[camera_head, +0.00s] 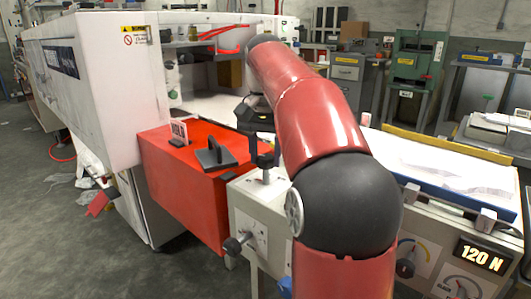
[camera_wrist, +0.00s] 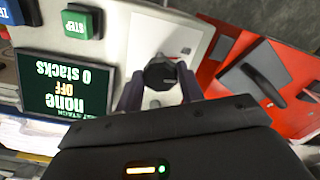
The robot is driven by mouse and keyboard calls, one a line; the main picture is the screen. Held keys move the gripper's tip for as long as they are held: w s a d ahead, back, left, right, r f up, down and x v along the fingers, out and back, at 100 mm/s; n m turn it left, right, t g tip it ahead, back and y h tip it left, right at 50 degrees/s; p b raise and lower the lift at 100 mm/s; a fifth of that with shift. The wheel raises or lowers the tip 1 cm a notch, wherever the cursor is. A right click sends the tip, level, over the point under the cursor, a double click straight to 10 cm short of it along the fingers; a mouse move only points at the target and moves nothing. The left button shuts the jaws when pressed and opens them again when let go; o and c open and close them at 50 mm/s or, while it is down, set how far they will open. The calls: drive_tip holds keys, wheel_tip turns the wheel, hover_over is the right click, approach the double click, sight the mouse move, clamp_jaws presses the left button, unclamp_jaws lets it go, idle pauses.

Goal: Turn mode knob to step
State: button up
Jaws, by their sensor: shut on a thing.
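The black mode knob (camera_wrist: 160,73) shows in the wrist view, on a white plate (camera_wrist: 185,40) of the control panel. My gripper (camera_wrist: 160,90) has one finger on each side of it and is shut on it. The knob's pointer and mode markings cannot be read. Beside it, a dark display (camera_wrist: 66,86) reads upside down "none", "OFF" and "0 stacks". A green STEP button (camera_wrist: 82,21) lies above the display. In the head view my dark gripper (camera_head: 255,116) is small and partly behind my red arm; the knob cannot be made out there.
A red box (camera_head: 180,200) with a black handle (camera_head: 215,154) stands close by; it also shows in the wrist view (camera_wrist: 225,55). A white machine housing (camera_head: 95,85) is at left. A "120 N" readout (camera_head: 482,258) is at lower right. Grey floor is open at left.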

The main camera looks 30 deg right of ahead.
drive_tip(key=shift+r+m+p, duration=0.1)
drive_tip(key=shift+m+p, duration=0.3)
drive_tip(key=shift+p, duration=0.05)
drive_tip(key=shift+m+p, duration=0.6)
drive_tip(key=shift+p, duration=0.05)
drive_tip(key=m+p, duration=0.1)
drive_tip(key=m, duration=0.1)
drive_tip(key=shift+m+p, duration=0.3)
drive_tip(key=shift+p, duration=0.1)
drive_tip(key=m, duration=0.3)
drive_tip(key=shift+w+m+p, duration=0.1)
drive_tip(key=shift+m+p, duration=0.2)
drive_tip(key=shift+m, duration=1.8)
drive_tip(key=o, duration=1)
